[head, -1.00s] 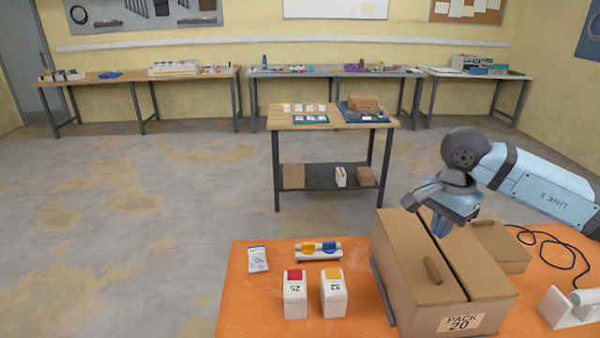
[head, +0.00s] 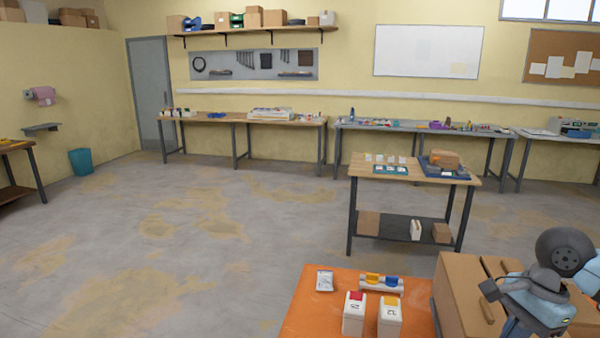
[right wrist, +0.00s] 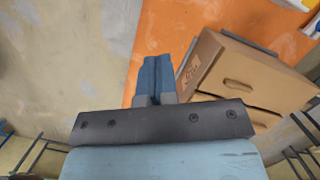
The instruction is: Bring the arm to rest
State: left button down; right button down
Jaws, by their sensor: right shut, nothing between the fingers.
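My right arm shows at the lower right of the head view, in front of part of the cardboard box (head: 456,298). In the right wrist view my right gripper (right wrist: 156,64) is shut, its blue fingers together and empty. Its fingers appear over the orange table (right wrist: 185,25), beside the cardboard box (right wrist: 228,75) and apart from it as far as I can tell. My left gripper is in neither view.
Two white containers, one red-topped (head: 354,314) and one yellow-topped (head: 390,317), stand left of the box. A white packet (head: 325,281) and a rack with yellow and blue pieces (head: 380,282) lie behind them. Open grey floor (head: 180,240) spreads to the left.

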jog(key=s+a+f+m+t+y+p, duration=0.1)
jog(key=a+m+y, duration=0.65)
jog(key=a, duration=0.35)
jog(key=s+a+f+m+t+y+p, duration=0.1)
jog(key=s+a+f+m+y, duration=0.1)
jog(key=a+m+y, duration=0.6)
notch_tip(320, 180, down, 12)
jog(key=d+m+t+h, duration=0.1)
jog(key=m+t+h, duration=1.1)
jog(key=m, duration=1.4)
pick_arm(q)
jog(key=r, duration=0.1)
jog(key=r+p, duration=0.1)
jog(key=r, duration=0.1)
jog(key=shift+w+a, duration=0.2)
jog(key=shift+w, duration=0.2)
pick_arm(e)
jog(key=s+d+f+m+g+h, duration=0.2)
jog(key=s+f+m+h, duration=0.1)
jog(key=s+f+m, duration=0.8)
notch_tip(320, 180, down, 4)
jog(key=shift+s+f+m+g, duration=0.1)
jog(key=shift+s+m+g, duration=0.1)
jog(key=shift+m+g, duration=0.4)
